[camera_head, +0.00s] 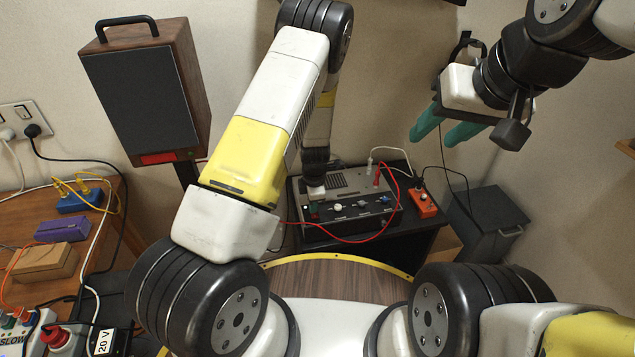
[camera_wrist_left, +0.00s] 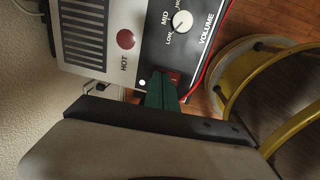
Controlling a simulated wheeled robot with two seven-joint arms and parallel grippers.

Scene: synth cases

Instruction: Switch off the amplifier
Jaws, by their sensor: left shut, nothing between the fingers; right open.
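The amplifier (camera_head: 350,183), a grey box with a black knob panel, stands on a dark stand in the middle of the head view. My right gripper (camera_head: 447,127) is open and empty, in the air right of the amplifier.
Red and white cables plug into the amplifier's right side, and the red one (camera_head: 350,241) loops in front. An orange box (camera_head: 424,204) sits right of it. A speaker (camera_head: 146,95) stands left. A dark cabinet (camera_head: 490,215) is at right. A cluttered bench (camera_head: 108,205) is at left.

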